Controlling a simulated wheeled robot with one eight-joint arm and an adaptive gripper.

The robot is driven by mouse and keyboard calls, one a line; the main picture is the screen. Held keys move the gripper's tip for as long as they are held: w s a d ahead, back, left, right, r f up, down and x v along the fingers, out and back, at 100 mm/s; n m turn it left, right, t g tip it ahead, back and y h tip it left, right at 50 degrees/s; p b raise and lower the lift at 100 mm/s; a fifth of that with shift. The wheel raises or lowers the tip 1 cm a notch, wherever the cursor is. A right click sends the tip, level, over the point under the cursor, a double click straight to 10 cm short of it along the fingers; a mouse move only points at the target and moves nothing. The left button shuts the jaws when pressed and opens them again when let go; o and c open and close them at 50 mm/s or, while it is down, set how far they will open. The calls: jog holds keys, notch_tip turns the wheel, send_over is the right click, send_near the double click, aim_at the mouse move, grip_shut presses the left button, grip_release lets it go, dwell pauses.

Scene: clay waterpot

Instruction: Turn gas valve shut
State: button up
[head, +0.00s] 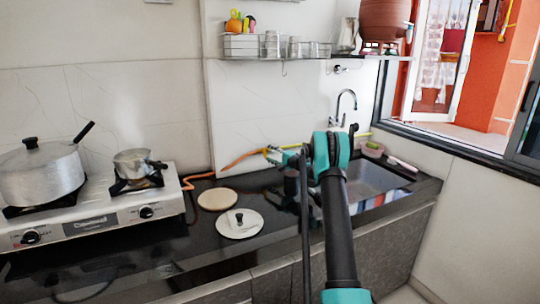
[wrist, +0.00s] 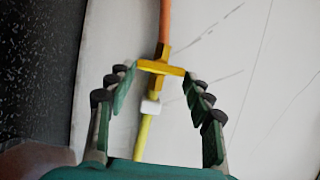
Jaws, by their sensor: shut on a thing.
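The gas valve is a yellow fitting with a crosswise yellow handle (wrist: 160,68), seen in the wrist view against the pale wall. An orange hose (wrist: 165,22) runs up from it in the picture and a yellow hose (wrist: 143,138) with a white collar runs down. My gripper (wrist: 160,76) has its fingertips at the two ends of the handle and is shut on it. In the head view my gripper (head: 279,153) reaches the hose line at the wall behind the counter, and my arm and gripper partly hide the valve there.
A black counter (head: 180,222) carries a gas stove (head: 95,215) with a large pot (head: 42,175) and a small pan (head: 135,162). A round board (head: 217,199) and a white lid (head: 239,223) lie left of my arm. A sink (head: 365,180) is right; a shelf (head: 310,57) is above.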

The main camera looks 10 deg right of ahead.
jog(key=shift+a, duration=0.2)
dwell(0.4)
jog(key=o, duration=1.1)
jog(key=shift+o, duration=0.2)
jog(key=shift+d, duration=0.1)
jog(key=v, duration=1.2)
